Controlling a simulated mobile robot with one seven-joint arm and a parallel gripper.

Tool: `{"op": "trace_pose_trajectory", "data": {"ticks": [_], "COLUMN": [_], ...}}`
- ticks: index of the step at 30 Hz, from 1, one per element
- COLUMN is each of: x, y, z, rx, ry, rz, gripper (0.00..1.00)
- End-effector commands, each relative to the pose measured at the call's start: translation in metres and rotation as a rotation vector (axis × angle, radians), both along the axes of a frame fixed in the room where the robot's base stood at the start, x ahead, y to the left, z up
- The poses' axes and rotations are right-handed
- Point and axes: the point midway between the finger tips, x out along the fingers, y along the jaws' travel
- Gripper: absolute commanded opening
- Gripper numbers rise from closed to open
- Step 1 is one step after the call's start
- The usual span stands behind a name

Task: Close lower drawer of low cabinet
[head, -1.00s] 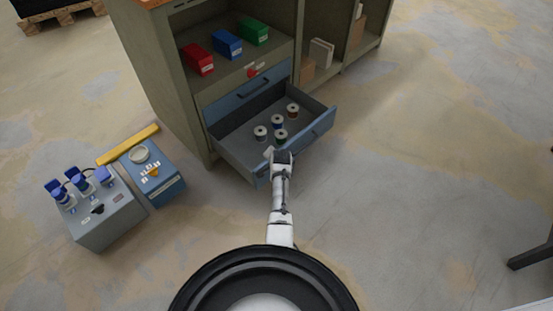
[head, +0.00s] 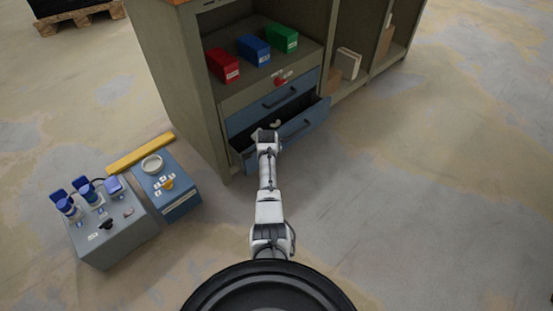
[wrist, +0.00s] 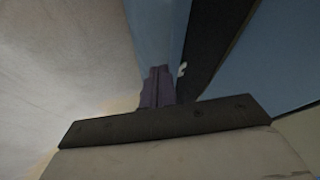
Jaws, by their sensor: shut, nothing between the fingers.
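The low cabinet (head: 192,100) is grey-green and has two blue drawers. The upper drawer (head: 272,101) is shut. The lower drawer (head: 305,122) stands partly open, with a dark gap behind its front and a small pale thing just visible inside. My gripper (head: 265,135) is shut and empty at the left part of the lower drawer's front, seemingly against it; the exact contact is hidden. In the wrist view, the shut fingers (wrist: 159,87) point at the blue drawer front (wrist: 158,30), with the dark gap to the right.
Red (head: 223,65), blue (head: 254,49) and green (head: 284,39) boxes sit on the shelf above the drawers. A grey socket box (head: 112,235) and a blue box (head: 166,185) stand on the floor at left, near a yellow bar (head: 140,153). The floor at right is clear.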

Motion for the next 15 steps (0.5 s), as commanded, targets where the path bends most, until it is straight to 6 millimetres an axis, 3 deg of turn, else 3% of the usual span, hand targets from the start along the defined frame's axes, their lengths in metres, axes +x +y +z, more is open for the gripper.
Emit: {"op": "trace_pose_trajectory", "data": {"ticks": [1, 6, 15], "x": [0.010, 0.030, 0.045], "y": [0.007, 0.022, 0.034], "z": [-0.007, -0.005, -0.001], "rx": [0.000, 0.000, -0.001], "ry": [-0.003, -0.001, 0.000], "rz": [0.002, 0.000, -0.002], "gripper": [0.00, 0.00, 0.00]}}
